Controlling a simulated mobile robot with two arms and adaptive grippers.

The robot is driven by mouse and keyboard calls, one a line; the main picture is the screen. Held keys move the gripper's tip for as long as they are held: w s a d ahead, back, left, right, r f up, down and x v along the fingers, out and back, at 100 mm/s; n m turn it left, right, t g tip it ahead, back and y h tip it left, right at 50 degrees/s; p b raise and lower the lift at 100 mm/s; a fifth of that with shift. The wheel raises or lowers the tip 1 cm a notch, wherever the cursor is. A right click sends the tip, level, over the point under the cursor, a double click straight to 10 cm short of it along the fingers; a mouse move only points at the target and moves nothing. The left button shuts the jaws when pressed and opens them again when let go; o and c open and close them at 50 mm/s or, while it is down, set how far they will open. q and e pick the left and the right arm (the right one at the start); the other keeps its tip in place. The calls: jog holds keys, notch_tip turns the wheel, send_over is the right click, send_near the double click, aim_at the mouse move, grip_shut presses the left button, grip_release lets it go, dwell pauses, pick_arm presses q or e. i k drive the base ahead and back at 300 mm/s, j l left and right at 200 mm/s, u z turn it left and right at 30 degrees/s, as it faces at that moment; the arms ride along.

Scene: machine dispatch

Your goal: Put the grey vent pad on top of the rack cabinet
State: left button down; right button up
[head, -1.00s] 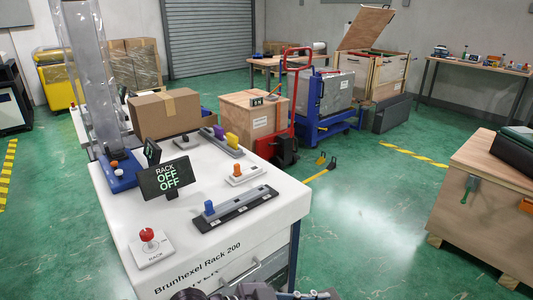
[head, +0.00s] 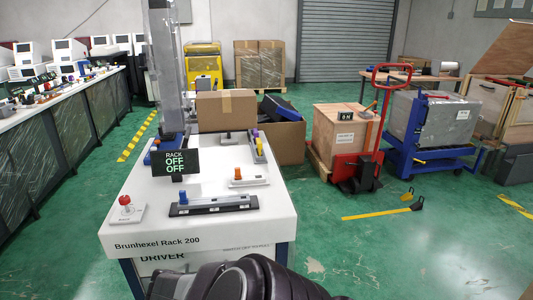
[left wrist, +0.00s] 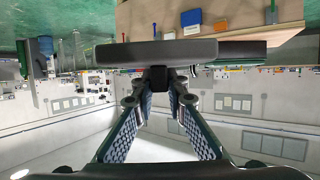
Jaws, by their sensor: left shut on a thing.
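The rack cabinet (head: 240,234) stands in front of me in the head view, with a white top and the label "Brunhexel Rack 200". Its top carries a red knob (head: 125,200), a dark "RACK OFF OFF" display (head: 175,162) and a grey strip with a blue knob (head: 214,204). In the left wrist view my left gripper (left wrist: 160,88) is shut on a flat dark grey pad (left wrist: 160,53), which looks like the vent pad. The pad is held in the air, apart from the cabinet. The head view does not show the pad. My right gripper is not in view.
A cardboard box (head: 226,110) is behind the cabinet's controls. A red pallet jack (head: 358,168) with a wooden crate (head: 340,140) stands to the right. A long bench (head: 62,97) runs along the left. Green floor is open right of the cabinet.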

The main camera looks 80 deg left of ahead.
aim_at(228, 152)
jog(key=i+j+u, duration=0.15)
jog(key=i+u, duration=0.15)
jog(key=u, duration=0.15)
jog(key=i+u, duration=0.65)
jog(key=u, duration=0.2)
jog(key=i+l+u, duration=0.2)
jog(key=u, duration=0.25)
jog(key=i, duration=0.1)
